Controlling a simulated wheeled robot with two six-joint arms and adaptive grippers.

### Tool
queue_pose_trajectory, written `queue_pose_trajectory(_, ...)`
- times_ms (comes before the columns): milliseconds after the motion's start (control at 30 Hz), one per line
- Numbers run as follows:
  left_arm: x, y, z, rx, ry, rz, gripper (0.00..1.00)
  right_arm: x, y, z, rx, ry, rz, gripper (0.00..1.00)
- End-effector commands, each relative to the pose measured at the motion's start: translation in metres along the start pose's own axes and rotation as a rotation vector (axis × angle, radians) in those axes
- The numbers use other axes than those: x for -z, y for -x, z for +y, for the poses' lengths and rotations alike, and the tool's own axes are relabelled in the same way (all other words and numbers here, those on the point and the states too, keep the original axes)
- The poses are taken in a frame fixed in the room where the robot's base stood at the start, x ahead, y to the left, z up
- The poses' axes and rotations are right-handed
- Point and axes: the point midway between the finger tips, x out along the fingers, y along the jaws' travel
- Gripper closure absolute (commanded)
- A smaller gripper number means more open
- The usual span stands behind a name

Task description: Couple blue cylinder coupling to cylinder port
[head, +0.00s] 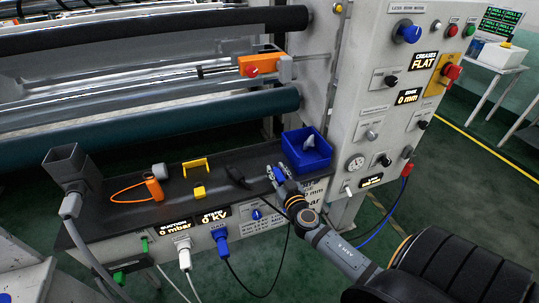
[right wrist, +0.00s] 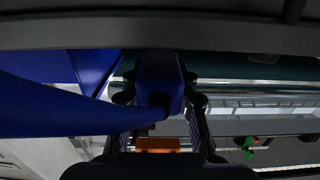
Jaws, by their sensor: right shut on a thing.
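My right gripper (head: 278,173) is shut on the blue coupling, which shows as a small blue part between the fingers near the right end of the dark shelf. In the right wrist view the blue coupling (right wrist: 158,80) sits between the two dark fingers. A thick blue shape (right wrist: 60,105) runs from it to the left edge; I cannot tell whether it is its hose. I cannot clearly make out the cylinder port. A red connector (head: 407,168) with a blue hose hangs at the control cabinet's side. My left gripper is not in view.
A blue bin (head: 306,150) with a white cloth stands just behind the gripper. On the dark shelf (head: 130,215) lie an orange cylinder (head: 154,188), a yellow bracket (head: 195,166) and a yellow block (head: 199,192). The control cabinet (head: 385,110) rises at the right; a roller (head: 140,128) runs behind.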

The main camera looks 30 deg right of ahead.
Motion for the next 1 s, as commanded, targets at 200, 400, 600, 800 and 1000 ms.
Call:
queue_pose_trajectory(200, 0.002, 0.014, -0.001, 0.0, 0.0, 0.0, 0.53, 0.004, -0.039, 0.0, -0.001, 0.0, 0.002, 1.0)
queue_pose_trajectory(400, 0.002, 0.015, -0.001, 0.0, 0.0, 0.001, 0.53, 0.003, -0.045, 0.0, 0.0, 0.001, 0.001, 1.0)
queue_pose_trajectory(600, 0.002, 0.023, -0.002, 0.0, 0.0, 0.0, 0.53, 0.006, -0.078, 0.0, -0.001, 0.0, 0.001, 1.0)
queue_pose_trajectory(800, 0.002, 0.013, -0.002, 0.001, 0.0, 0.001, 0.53, -0.008, -0.078, 0.0, 0.0, 0.0, 0.0, 1.0)
queue_pose_trajectory(1000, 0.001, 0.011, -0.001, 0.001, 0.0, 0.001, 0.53, -0.009, -0.078, 0.0, 0.0, 0.001, 0.001, 1.0)
